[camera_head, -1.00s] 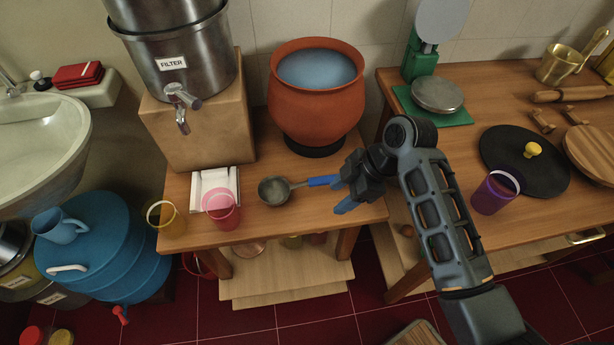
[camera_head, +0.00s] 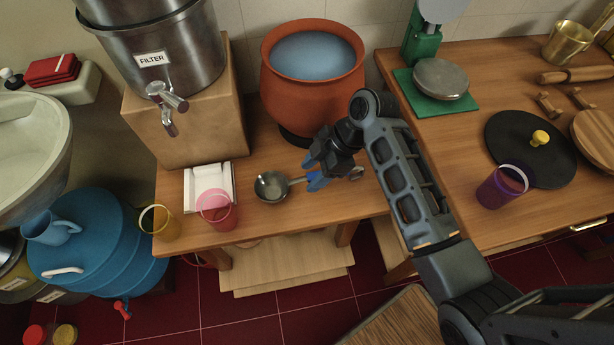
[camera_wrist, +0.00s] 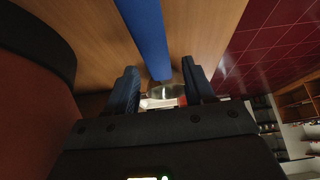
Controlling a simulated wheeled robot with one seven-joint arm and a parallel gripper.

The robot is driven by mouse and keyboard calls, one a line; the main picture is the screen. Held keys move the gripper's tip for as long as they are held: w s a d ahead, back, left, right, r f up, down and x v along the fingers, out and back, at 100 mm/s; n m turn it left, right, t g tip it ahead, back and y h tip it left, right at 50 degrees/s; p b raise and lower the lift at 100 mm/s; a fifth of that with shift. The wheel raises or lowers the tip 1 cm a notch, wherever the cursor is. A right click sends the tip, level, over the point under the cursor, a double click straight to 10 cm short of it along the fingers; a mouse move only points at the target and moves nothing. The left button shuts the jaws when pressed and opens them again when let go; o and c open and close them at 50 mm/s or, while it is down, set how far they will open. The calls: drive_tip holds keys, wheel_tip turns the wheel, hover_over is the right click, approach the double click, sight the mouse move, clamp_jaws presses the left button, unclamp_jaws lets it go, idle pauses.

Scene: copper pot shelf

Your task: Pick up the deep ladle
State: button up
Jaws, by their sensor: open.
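The deep ladle (camera_head: 271,187) lies on the wooden table, its round metal bowl to the left and its handle running right under my gripper. Its blue handle (camera_wrist: 146,35) shows large in the wrist view, in line with the gap between my fingers, with the metal bowl (camera_wrist: 165,89) beyond. My gripper (camera_head: 315,180) is open over the handle, with a blue finger on each side of it in the wrist view (camera_wrist: 160,88). Whether the fingers touch the handle cannot be told. My gripper hides part of the handle in the head view.
A large terracotta pot (camera_head: 312,100) of water stands close behind my gripper. A pink cup (camera_head: 217,212), a yellow cup (camera_head: 160,224) and a white holder (camera_head: 209,186) stand left of the ladle. A purple cup (camera_head: 502,187) stands on the right-hand counter (camera_head: 455,190).

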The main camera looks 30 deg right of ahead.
sight(311, 176)
drive_tip(key=shift+x, duration=1.75)
drive_tip(key=shift+a, duration=0.1)
clamp_jaws()
